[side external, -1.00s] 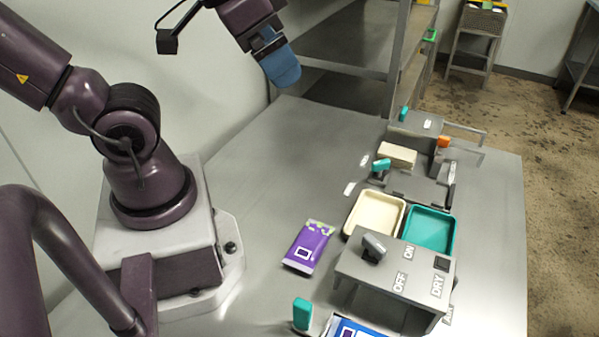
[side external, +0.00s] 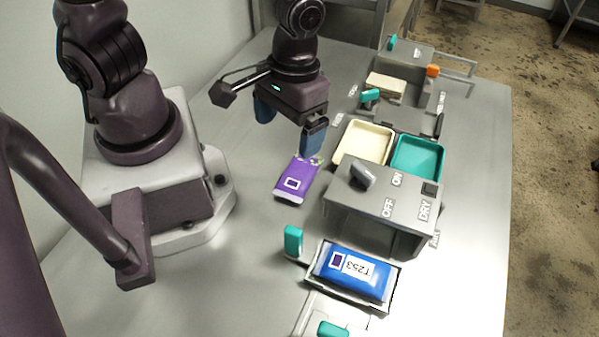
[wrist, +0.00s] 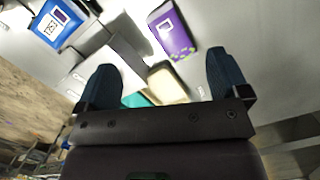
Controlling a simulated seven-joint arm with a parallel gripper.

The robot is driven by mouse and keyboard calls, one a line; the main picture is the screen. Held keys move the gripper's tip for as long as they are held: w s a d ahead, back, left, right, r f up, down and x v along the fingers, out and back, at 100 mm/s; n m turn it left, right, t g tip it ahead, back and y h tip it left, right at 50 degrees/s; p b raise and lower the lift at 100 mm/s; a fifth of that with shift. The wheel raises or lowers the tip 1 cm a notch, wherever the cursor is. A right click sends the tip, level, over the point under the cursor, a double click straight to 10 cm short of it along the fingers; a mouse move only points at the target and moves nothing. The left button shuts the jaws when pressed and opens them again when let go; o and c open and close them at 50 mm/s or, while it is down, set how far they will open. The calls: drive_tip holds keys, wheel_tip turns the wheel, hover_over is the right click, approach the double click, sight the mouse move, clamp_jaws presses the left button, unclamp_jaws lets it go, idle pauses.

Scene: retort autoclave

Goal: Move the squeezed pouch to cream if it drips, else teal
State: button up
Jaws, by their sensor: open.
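A purple pouch (side external: 297,180) lies flat on the metal table; it also shows in the wrist view (wrist: 171,32). A blue pouch (side external: 354,274) marked T253 lies in a grey tray-like fixture at the front; it also shows in the wrist view (wrist: 52,27). I cannot tell which pouch was squeezed, and no drip is visible. The cream tray (side external: 364,143) and the teal tray (side external: 417,161) stand side by side, both empty in the side view. My gripper (side external: 287,128) is open and empty above the table, just behind the purple pouch, its fingers spread in the wrist view (wrist: 161,80).
A grey box (side external: 385,200) with a knob and ON, OFF and DRY labels stands in front of the trays. Fixtures with teal handles (side external: 293,241) sit nearby. A cream block (side external: 385,85) lies behind the trays. The table left of the purple pouch is clear.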

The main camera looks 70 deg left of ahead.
wheel_tip(320, 180, down, 2)
drive_tip(key=w+a+n+t, duration=0.1)
drive_tip(key=w+a+n, duration=0.1)
drive_tip(key=n, duration=0.2)
hover_over(297, 175)
drive_tip(key=shift+n+y, duration=0.3)
drive_tip(key=shift+y, duration=0.1)
drive_tip(key=f, duration=0.6)
drive_tip(key=shift+w+a+f, duration=0.15)
drive_tip(key=shift+w+f, duration=0.1)
drive_tip(key=shift+f, duration=0.15)
drive_tip(key=shift+s+d+f, duration=0.1)
drive_tip(key=shift+s+f, duration=0.05)
drive_tip(key=shift+f, duration=1.4)
drive_tip(key=shift+s+d+f, duration=0.1)
drive_tip(key=shift+f, duration=1.4)
drive_tip(key=shift+c, duration=0.2)
drive_tip(key=c, duration=1.1)
drive_tip(key=shift+r, duration=0.15)
